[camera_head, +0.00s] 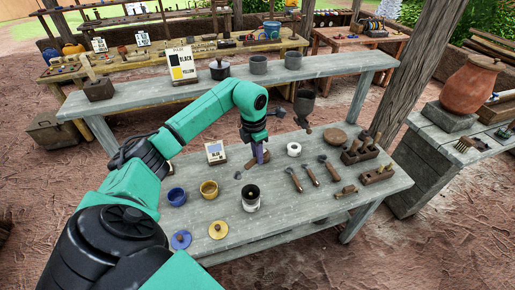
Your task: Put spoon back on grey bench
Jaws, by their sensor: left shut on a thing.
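The grey bench (318,213) stands in front of me, with a raised grey shelf (215,86) along its back. My left gripper (259,143) is above the middle of the bench and is shut on a slim purplish thing that points down, which I take to be the spoon (260,154). The gripper hides part of it, and its lower end is small in the picture. I cannot tell whether that end touches the bench. My right gripper is not in view.
A white ring-shaped thing (293,149), hand tools (311,175) and a wooden tool block (359,152) are to the right. The front right of the bench is mostly clear.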

